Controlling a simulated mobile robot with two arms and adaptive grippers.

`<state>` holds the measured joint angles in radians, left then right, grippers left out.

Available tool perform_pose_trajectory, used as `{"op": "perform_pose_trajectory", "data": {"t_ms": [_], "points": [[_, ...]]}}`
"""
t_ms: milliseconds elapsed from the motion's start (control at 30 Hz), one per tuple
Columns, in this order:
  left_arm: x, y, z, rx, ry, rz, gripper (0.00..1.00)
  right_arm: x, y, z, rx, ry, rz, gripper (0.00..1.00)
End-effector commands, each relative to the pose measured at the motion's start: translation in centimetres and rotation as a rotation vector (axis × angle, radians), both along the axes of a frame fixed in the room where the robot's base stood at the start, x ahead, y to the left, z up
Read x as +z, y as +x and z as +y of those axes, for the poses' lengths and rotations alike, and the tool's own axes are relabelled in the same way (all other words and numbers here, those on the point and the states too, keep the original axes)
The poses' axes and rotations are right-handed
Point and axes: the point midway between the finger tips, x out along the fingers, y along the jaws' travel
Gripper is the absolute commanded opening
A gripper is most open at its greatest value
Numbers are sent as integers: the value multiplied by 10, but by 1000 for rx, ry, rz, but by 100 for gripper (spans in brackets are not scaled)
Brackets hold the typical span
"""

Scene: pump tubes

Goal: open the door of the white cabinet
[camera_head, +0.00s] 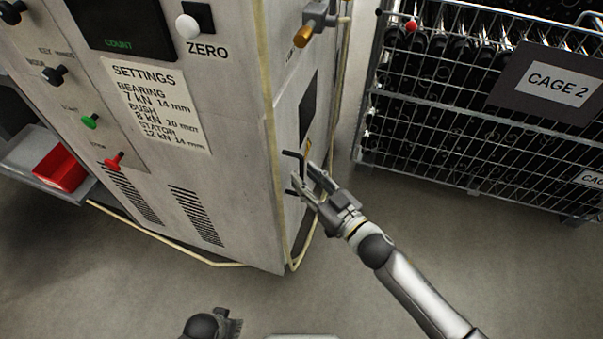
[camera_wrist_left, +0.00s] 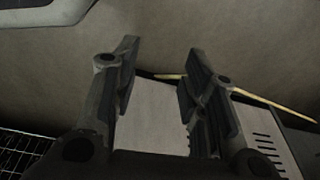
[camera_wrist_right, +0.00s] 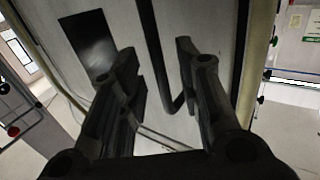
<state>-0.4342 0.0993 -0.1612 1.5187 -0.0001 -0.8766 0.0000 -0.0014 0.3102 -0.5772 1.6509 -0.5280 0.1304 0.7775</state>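The white cabinet (camera_head: 235,90) stands at the left and middle of the head view, its corner edge toward me. Its right side face carries a black bent bar handle (camera_head: 298,158). No open gap shows at this face. My right gripper (camera_head: 305,177) is at the handle with its fingers apart. In the right wrist view the black bar (camera_wrist_right: 160,65) runs between the two open fingers (camera_wrist_right: 157,62); contact is not clear. My left gripper (camera_head: 229,323) is low at the bottom edge, away from the cabinet face. Its fingers (camera_wrist_left: 162,75) are open and empty in the left wrist view.
A wire cage (camera_head: 440,100) labelled CAGE 2 stands to the right of the cabinet, beyond a strip of floor. A yellowish cable (camera_head: 180,255) runs along the cabinet's base. A red bin (camera_head: 62,168) sits on a grey shelf at the left. The floor in front is clear.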

Motion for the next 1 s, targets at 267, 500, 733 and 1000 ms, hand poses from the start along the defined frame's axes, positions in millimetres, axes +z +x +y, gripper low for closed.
{"op": "perform_pose_trajectory", "data": {"t_ms": [267,500,733,1000], "points": [[7,5,0,1,0,-4,40,-1,19,15,-1,0,1,32],[9,6,0,1,0,-6,40,0,19,15,-1,0,1,32],[9,4,0,2,0,-4,40,-1,19,15,-1,0,1,6],[7,2,0,2,1,0,40,-1,19,15,-1,0,1,0]]}}
